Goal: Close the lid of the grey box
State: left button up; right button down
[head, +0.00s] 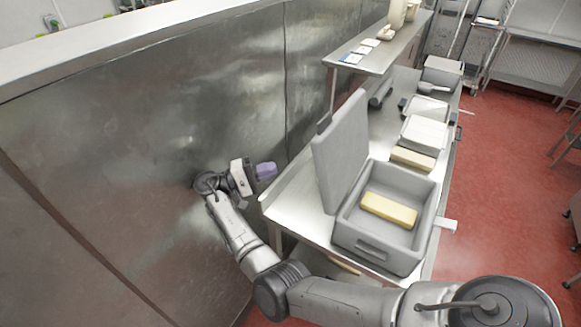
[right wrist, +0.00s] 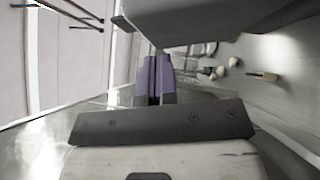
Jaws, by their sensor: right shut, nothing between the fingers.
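The grey box (head: 372,254) stands on the near end of the steel table, with its lid (head: 342,151) raised about upright along its left side. A yellow block (head: 388,208) lies inside the open box. My right gripper (head: 268,170) is left of the lid, on its outer side and apart from it, near the steel wall. Its purple fingers (right wrist: 154,80) are shut and empty. In the right wrist view a grey slab, seemingly the lid (right wrist: 205,18), fills the top beyond the fingers. My left gripper is not in view.
The steel wall (head: 150,130) runs close along the left. The steel table (head: 312,219) carries several tubs and trays behind the box, including a white-topped container (head: 424,133). A raised shelf (head: 378,50) stands at the back. Red floor lies open to the right.

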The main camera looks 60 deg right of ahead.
jog(key=p+x, duration=0.3)
jog(key=x, duration=0.6)
jog(key=shift+r, duration=0.2)
jog(key=shift+s+d, duration=0.1)
jog(key=shift+s, duration=0.05)
